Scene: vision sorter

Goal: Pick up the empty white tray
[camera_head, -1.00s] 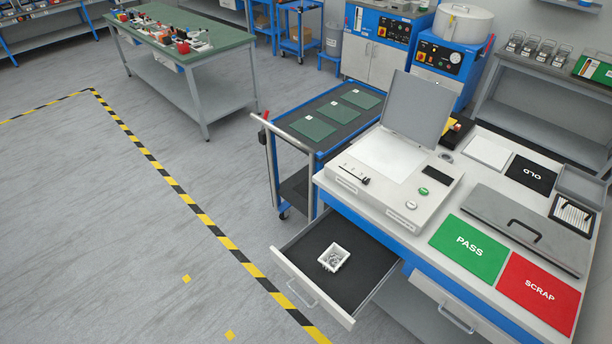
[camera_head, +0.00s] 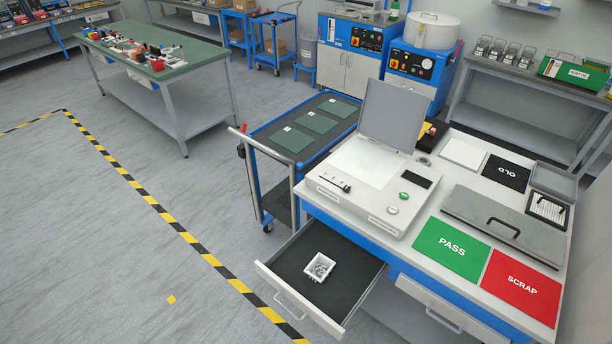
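A flat white square piece (camera_head: 462,153) lies at the back of the workbench, left of the black OLD mat (camera_head: 506,172). It looks bare, but I cannot tell whether it is a tray or a plate. A small white bin (camera_head: 306,268) sits in the open drawer (camera_head: 345,285) and holds small grey parts, so it is not empty. A shallow grey tray (camera_head: 553,181) lies at the bench's right edge. Neither of my grippers is in view.
The bench holds a light box with a raised lid (camera_head: 391,116), a green PASS mat (camera_head: 452,248), a red SCRAP mat (camera_head: 522,287) and a grey handled cover (camera_head: 505,225). A blue cart (camera_head: 270,130) stands left of the bench.

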